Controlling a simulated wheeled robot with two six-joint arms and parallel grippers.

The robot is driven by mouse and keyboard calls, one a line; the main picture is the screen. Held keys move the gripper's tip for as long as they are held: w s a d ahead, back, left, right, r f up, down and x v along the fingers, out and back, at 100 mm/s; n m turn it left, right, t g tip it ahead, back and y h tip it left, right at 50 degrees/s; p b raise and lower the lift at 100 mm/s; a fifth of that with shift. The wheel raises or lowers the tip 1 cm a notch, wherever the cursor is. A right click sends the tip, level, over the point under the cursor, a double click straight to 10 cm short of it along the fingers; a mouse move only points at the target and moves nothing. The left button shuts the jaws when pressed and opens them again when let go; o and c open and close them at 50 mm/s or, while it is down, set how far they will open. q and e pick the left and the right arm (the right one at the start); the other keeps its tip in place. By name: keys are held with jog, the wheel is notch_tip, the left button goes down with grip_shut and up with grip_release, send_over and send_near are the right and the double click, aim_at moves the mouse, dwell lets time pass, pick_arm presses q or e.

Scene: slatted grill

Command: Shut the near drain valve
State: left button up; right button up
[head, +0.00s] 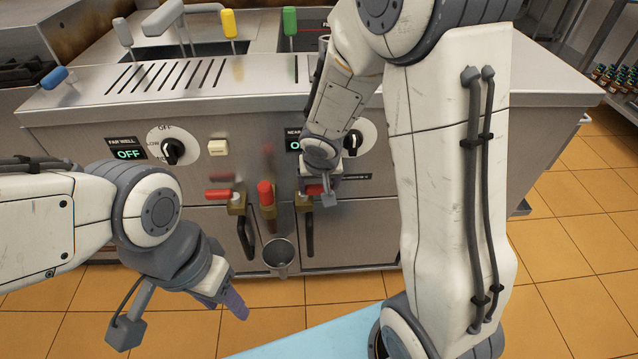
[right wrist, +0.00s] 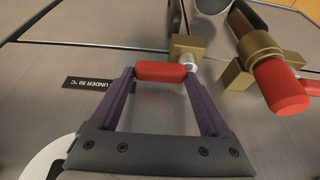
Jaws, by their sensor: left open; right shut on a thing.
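The near drain valve (head: 303,201) is a brass fitting with a red lever (head: 314,189) on the grill's front panel, partly hidden by my right wrist. The lever lies level and points right from the brass body. In the right wrist view the red lever (right wrist: 160,71) sits between the two purple fingers, beside the brass body (right wrist: 186,45). My right gripper (right wrist: 160,72) is shut on it, one finger at each end. My left gripper (head: 236,303) is open and empty, low in front of the panel, away from the valves.
The far drain valve (head: 237,203) has a red lever pointing left. A red-capped brass fitting (head: 266,197) stands between the valves, also in the wrist view (right wrist: 280,85). A steel cup (head: 279,257) hangs below. Door handles (head: 247,232) are close by. Tiled floor (head: 558,228) is clear at right.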

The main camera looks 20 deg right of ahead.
jog(key=o, duration=1.2)
jog(key=p+v, duration=0.5)
jog(key=v, duration=0.5)
jog(key=shift+s+r+p, duration=0.15)
jog(key=shift+p, duration=0.25)
